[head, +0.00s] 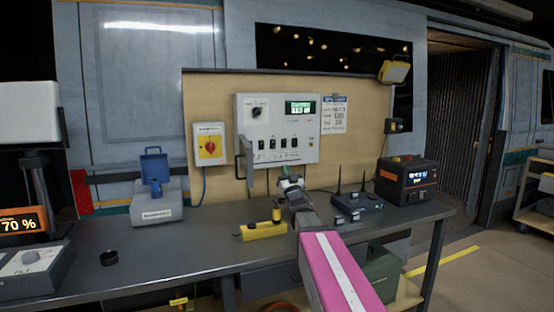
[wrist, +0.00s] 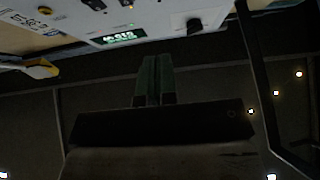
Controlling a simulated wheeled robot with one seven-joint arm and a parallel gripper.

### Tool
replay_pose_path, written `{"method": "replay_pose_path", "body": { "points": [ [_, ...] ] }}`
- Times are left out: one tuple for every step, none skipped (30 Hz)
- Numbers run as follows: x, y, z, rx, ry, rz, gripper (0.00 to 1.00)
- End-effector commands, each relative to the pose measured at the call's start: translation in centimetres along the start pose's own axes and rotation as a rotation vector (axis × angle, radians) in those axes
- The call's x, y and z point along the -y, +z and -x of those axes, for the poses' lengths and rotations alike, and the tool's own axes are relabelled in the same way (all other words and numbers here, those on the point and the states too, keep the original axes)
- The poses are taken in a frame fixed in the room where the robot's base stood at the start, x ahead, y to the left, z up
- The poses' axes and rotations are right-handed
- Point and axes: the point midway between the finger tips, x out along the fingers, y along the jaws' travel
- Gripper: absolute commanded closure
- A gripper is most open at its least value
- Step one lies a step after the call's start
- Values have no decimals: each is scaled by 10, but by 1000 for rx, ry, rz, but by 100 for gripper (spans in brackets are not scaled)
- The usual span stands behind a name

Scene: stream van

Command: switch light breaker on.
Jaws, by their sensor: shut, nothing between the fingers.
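A light grey control panel (head: 277,120) hangs on the wooden backboard, with a dial, a lit green display (head: 299,107) and a row of several small black breaker switches (head: 272,144) low on its face. Their labels are too small to read, so I cannot tell which is the light breaker or its position. My gripper (head: 284,170) is in front of the panel's lower edge, below the switches. In the wrist view its green fingers (wrist: 154,62) are shut and empty. The panel (wrist: 170,15) shows upside down there, with the switches cut off at the top edge.
A grey handle (head: 245,160) stands out at the panel's lower left. A red-and-yellow rotary switch (head: 210,145) is further left. On the bench (head: 220,250) are a yellow tool (head: 263,230), a router (head: 357,204) and a black power unit (head: 406,180).

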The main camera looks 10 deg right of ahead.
Motion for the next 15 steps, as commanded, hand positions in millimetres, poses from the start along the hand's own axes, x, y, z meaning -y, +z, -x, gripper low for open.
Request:
{"method": "replay_pose_path", "body": {
  "points": [
    [0, 0, -3, 0, 0, 0, 100],
    [0, 1, -6, 0, 0, 0, 100],
    [0, 1, -9, -1, 0, 0, 100],
    [0, 1, -12, 0, 0, 0, 100],
    [0, 1, -15, 0, 0, 0, 100],
    [-1, 2, -20, 0, 0, 0, 100],
    [-1, 2, -25, 0, 0, 0, 100],
    [-1, 2, -30, 0, 0, 0, 100],
    [-1, 2, -36, -1, 0, 0, 100],
    [-1, 2, -42, -1, -1, 0, 100],
    [-1, 2, -47, -1, -1, 0, 100],
    [-1, 2, -54, -1, 0, 0, 100],
    [-1, 2, -60, 0, 0, 0, 100],
    [-1, 2, -66, 0, 0, 0, 100],
    [0, 2, -74, -1, -1, 0, 100]
  ]
}}
